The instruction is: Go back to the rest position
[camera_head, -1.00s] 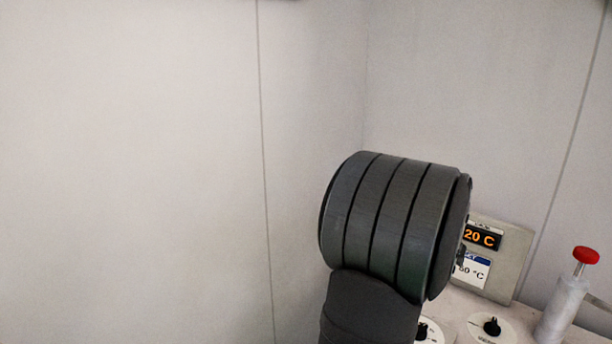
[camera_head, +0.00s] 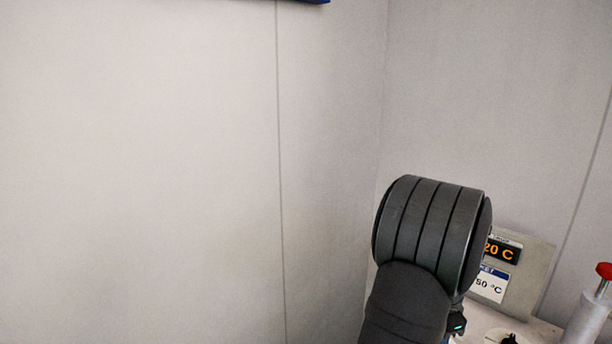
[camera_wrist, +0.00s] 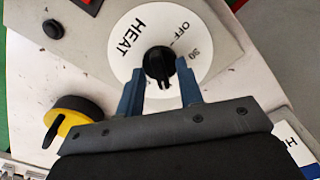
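My gripper (camera_wrist: 160,95) shows in the wrist view with its two blue fingers spread apart. It is open and holds nothing that I can see. Beyond the fingertips is a black knob (camera_wrist: 158,62) on a white round dial marked HEAT and OFF (camera_wrist: 140,38). I cannot tell how far the fingertips are from the knob. In the head view my dark grey arm hides the gripper.
A panel (camera_head: 535,270) with an orange "20 C" display (camera_head: 500,250) stands behind my arm at the right. A white cylinder (camera_head: 588,318) with a red top (camera_head: 604,271) is at the far right. A yellow and black knob (camera_wrist: 72,112) sits left of my fingers.

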